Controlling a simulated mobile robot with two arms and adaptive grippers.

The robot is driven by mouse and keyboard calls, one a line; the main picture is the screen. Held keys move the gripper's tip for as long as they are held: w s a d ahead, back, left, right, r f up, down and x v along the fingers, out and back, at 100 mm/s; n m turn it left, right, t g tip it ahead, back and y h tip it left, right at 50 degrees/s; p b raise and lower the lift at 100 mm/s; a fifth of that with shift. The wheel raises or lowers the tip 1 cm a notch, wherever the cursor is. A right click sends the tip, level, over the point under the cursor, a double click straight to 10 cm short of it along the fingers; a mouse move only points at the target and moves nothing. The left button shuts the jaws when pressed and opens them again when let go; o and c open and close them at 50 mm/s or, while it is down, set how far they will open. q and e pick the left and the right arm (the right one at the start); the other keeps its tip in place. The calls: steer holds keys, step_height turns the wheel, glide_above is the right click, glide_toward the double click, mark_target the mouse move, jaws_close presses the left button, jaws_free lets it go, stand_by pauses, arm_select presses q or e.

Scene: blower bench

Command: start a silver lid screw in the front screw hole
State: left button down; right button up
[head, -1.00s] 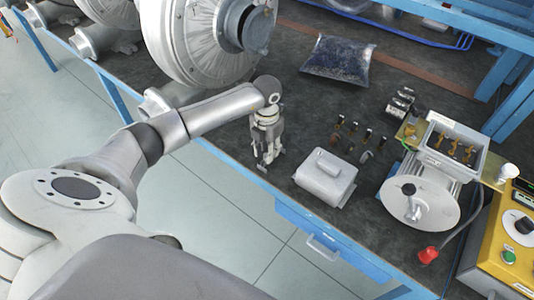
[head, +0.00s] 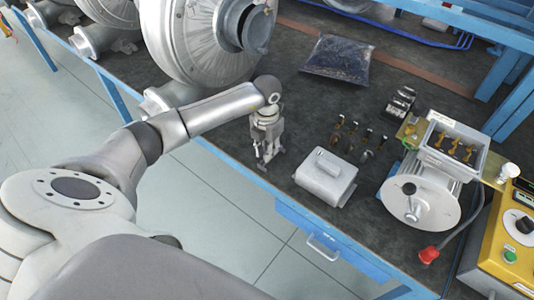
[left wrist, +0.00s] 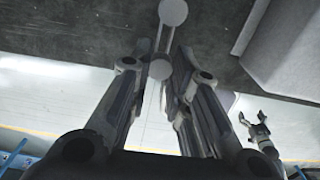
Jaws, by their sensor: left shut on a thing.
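My left gripper (head: 264,161) points down at the bench's front edge, left of the grey box-shaped lid (head: 324,176). In the left wrist view my left gripper (left wrist: 160,82) is shut on a small pale round-headed piece (left wrist: 160,68), seemingly a silver screw. Another pale disc (left wrist: 173,12) shows just beyond it; I cannot tell whether they are joined. The motor (head: 425,199) stands at the right with its open terminal box (head: 455,148) and brass parts inside. The front screw hole cannot be made out. My right gripper (left wrist: 253,121) shows small and open in the left wrist view.
Several small dark-and-brass parts (head: 355,133) stand behind the lid. A bag (head: 338,58) and a large blower (head: 200,40) are farther back. A red plug (head: 428,256) and a yellow control box (head: 500,245) are at the right.

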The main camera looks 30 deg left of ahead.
arm_select(q)
steer(key=shift+r+p, duration=1.25)
steer(key=shift+r, duration=0.85)
